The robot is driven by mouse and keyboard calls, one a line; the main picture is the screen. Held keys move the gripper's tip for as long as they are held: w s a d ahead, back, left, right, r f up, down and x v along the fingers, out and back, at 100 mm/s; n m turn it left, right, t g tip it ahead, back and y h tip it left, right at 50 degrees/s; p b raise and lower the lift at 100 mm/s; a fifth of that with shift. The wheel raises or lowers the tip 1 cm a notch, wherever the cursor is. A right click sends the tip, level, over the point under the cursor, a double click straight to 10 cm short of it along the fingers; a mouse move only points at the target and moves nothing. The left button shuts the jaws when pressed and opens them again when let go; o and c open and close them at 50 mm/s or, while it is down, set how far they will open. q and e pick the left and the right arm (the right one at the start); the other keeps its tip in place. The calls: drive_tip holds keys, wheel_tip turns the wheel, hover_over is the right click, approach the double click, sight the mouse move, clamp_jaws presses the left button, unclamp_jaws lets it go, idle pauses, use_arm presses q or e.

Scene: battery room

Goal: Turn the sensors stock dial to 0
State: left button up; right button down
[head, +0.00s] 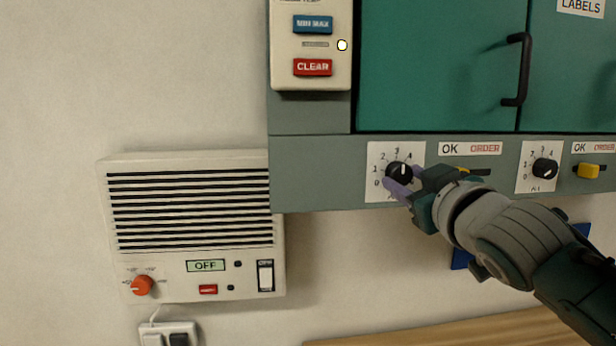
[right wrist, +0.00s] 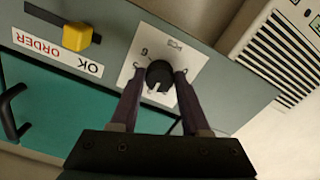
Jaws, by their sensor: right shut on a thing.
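A black dial (head: 399,171) sits on a white plate (head: 375,151) on the grey strip below the green cabinet doors. Numbers 0 to 4 show around it, and its white pointer mark points up, near 3 to 4. My right gripper (head: 396,181) comes in from the lower right and is shut on this dial. In the right wrist view the two fingers (right wrist: 160,75) stand on either side of the dial (right wrist: 158,75), with its white mark in sight. Fingers cover part of the plate in the head view, and I cannot read its label. My left gripper is not in view.
A second dial (head: 545,168) and a yellow slider (head: 588,170) are to the right. An OK/ORDER label (head: 470,149) is beside the gripped dial. A vented white wall unit (head: 190,225) with an orange knob (head: 142,285) is at lower left. A wooden surface (head: 450,331) lies below.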

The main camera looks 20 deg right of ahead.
drive_tip(key=shift+n, duration=1.3)
drive_tip(key=n, duration=0.3)
drive_tip(key=shift+r+n, duration=0.1)
drive_tip(key=shift+n, duration=0.2)
drive_tip(key=n+p, duration=0.1)
drive_tip(key=n, duration=0.5)
drive_tip(key=shift+d+r, duration=0.1)
drive_tip(key=n+p, duration=0.1)
drive_tip(key=n, duration=0.4)
drive_tip(key=shift+r+n, duration=0.1)
drive_tip(key=shift+n, duration=0.3)
drive_tip(key=n+p, duration=0.1)
drive_tip(key=n, duration=0.3)
drive_tip(key=shift+n, duration=0.9)
